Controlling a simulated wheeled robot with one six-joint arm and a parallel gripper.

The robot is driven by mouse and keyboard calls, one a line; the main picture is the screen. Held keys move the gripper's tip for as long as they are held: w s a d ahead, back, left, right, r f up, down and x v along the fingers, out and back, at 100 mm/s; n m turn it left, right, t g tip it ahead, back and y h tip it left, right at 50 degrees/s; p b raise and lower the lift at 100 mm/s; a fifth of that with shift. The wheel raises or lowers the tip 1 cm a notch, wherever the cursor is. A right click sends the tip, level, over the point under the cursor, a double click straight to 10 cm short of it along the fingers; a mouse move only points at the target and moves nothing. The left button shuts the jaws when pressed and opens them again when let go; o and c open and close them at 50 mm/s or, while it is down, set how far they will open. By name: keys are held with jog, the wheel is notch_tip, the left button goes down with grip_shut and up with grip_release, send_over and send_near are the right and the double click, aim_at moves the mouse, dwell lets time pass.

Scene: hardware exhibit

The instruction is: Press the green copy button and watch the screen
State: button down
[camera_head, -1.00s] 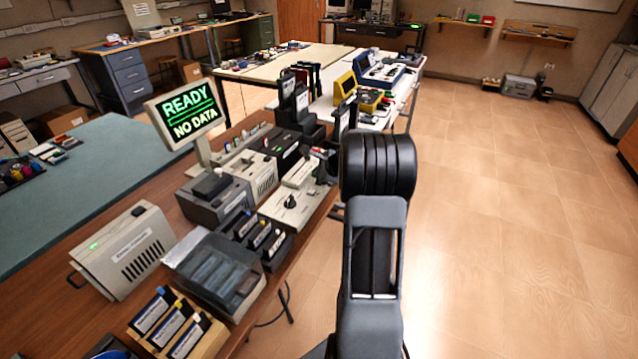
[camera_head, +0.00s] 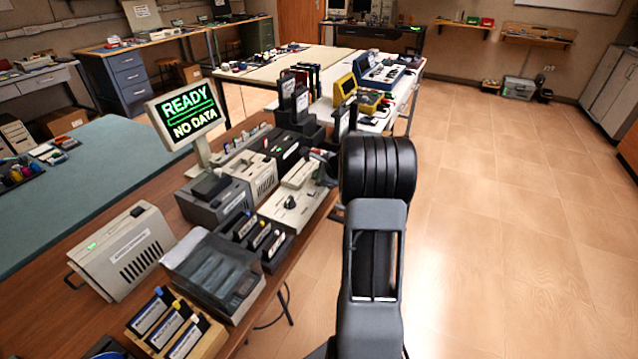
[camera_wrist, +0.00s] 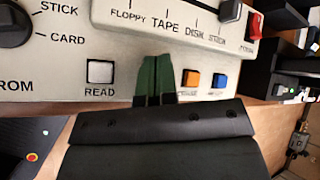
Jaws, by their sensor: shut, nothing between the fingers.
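A cream control panel (camera_head: 290,208) with a dark knob lies on the wooden bench; it fills the top of the wrist view (camera_wrist: 120,70). Its front row shows a white READ button (camera_wrist: 100,71), an orange button (camera_wrist: 191,79) and a blue button (camera_wrist: 219,80). My gripper (camera_wrist: 157,60) is shut and empty, its green-tinted fingertips over the panel between the READ and orange buttons. No green button shows separately; the fingers cover that spot. Whether they touch the panel I cannot tell. The screen (camera_head: 186,114) reads "READY" and "NO DATA" in the head view.
A red button (camera_wrist: 254,24) sits at the panel's right. A grey device (camera_head: 216,199), a cartridge rack (camera_head: 262,242) and a clear-lidded box (camera_head: 214,278) crowd the bench beside it. Open floor (camera_head: 500,230) lies to the right.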

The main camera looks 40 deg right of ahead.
dwell(0.5)
jog(key=shift+r+p, duration=0.6)
jog(key=shift+r, duration=0.1)
notch_tip(320, 180, up, 5)
jog(key=p, duration=0.4)
dwell(1.0)
